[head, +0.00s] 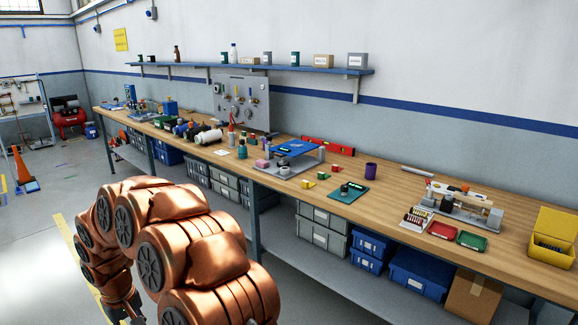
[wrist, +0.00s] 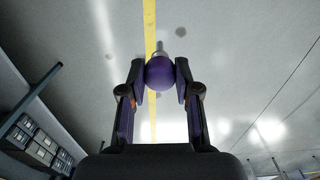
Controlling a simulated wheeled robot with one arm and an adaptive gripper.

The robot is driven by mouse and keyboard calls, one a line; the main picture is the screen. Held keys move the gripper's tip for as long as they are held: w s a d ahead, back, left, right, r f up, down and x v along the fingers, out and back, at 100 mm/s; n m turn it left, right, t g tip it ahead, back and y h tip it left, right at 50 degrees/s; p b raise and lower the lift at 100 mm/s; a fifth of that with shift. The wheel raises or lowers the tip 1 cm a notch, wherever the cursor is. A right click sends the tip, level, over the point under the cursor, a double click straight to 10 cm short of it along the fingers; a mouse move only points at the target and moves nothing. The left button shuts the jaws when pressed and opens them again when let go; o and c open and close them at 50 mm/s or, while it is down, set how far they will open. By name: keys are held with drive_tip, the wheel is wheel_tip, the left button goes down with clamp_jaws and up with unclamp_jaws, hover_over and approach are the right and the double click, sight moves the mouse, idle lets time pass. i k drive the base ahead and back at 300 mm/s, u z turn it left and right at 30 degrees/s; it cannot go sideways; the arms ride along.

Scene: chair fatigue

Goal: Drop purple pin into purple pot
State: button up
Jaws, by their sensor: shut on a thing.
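In the wrist view, my gripper (wrist: 160,78) is shut on the purple pin (wrist: 160,73). The pin shows a round purple head between the fingertips and a short grey tip beyond it. Bare floor lies behind it. In the head view, my copper arm hangs low in front of the bench, and its end is too small and dark to show the pin. The purple pot (head: 371,170) stands upright on the wooden bench, right of the middle, well apart from my gripper. The inside of the pot is too small to make out.
The long workbench (head: 395,213) runs along the wall. Near the pot are a teal board (head: 349,196), small coloured blocks, a red level (head: 328,146) and a grey rod (head: 417,171). A fixture (head: 465,207) and yellow bin (head: 553,240) stand farther right. Crates fill the lower shelf.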

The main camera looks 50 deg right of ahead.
sight(374, 172)
drive_tip(key=z, duration=0.55)
drive_tip(key=i, duration=0.95)
drive_tip(key=z, duration=0.9)
